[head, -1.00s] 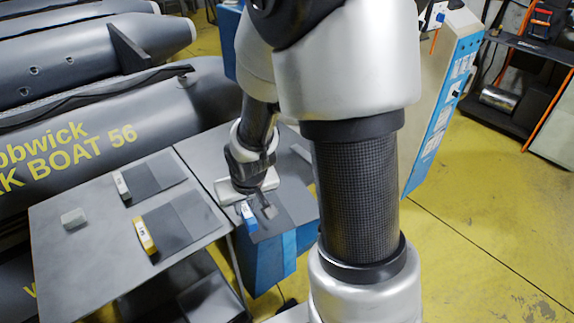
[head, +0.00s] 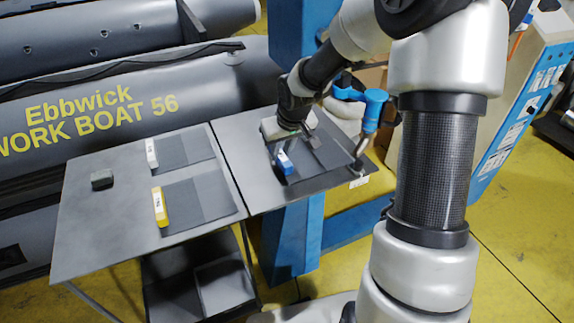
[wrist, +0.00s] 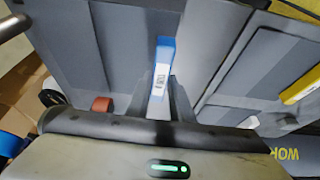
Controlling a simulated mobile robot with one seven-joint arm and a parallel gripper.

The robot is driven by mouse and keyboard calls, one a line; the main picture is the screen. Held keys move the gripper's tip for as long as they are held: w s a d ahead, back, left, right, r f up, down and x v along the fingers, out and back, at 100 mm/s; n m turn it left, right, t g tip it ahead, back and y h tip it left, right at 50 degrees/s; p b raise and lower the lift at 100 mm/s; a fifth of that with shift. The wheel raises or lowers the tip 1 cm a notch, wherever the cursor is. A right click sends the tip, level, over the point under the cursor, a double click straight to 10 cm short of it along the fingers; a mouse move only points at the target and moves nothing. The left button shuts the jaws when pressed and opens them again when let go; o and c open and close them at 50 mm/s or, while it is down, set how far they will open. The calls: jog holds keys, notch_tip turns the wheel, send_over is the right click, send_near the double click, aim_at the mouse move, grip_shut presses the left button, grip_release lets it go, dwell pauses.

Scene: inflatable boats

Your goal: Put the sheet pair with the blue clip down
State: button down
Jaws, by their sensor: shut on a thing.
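The sheet pair with the blue clip is two dark grey sheets (head: 332,158) joined by a blue clip (head: 285,162) with a white label. It is over the grey right-hand tabletop (head: 240,152). My gripper (head: 283,145) reaches down from behind and is shut on the clip. In the wrist view the clip (wrist: 165,52) stands between my two fingers (wrist: 158,105), with a grey sheet on each side. I cannot tell whether the sheets touch the tabletop. My arm and hand hide part of the pair in the head view.
A blue-handled lever (head: 372,110) stands at the right tabletop's right edge. A grey boat (head: 60,105) lies behind.

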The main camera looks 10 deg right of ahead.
jog(key=shift+f+b, duration=0.3)
jog(key=shift+f, duration=2.1)
jog(key=shift+f, duration=0.15)
jog(key=c, duration=1.6)
grip_release()
jog(key=shift+o, duration=0.2)
jog(key=p+v, duration=0.2)
jog(key=v, duration=1)
